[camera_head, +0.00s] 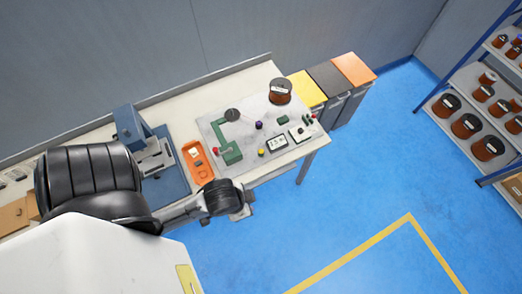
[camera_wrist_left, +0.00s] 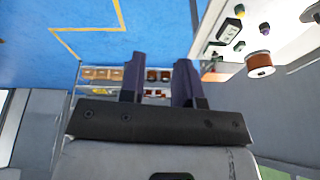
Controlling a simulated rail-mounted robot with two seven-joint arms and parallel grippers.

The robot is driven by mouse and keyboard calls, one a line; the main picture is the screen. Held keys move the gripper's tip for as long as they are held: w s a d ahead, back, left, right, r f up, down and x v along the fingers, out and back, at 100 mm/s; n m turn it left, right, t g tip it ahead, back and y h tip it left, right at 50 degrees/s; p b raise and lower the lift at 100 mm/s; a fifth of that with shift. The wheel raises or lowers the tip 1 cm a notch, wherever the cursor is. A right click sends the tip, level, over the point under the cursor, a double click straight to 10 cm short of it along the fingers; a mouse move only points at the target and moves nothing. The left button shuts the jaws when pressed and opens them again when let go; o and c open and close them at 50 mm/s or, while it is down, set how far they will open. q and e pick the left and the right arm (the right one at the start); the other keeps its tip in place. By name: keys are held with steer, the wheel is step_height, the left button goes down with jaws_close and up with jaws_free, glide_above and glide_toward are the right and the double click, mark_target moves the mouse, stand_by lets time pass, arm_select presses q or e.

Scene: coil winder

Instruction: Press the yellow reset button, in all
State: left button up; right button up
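The coil winder panel (camera_head: 225,118) lies on the bench. A small yellow button (camera_head: 262,153) sits on its front part, left of a white display box (camera_head: 276,143). My right gripper is in neither view.
A copper spool (camera_head: 280,92) stands at the panel's back right. An orange tray (camera_head: 197,162) and a blue machine (camera_head: 150,150) are to the left. Yellow, black and orange bins (camera_head: 352,68) stand beyond the bench's right end. Blue floor in front is clear.

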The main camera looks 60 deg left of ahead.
arm_select(q)
jaws_close()
stand_by(1.2)
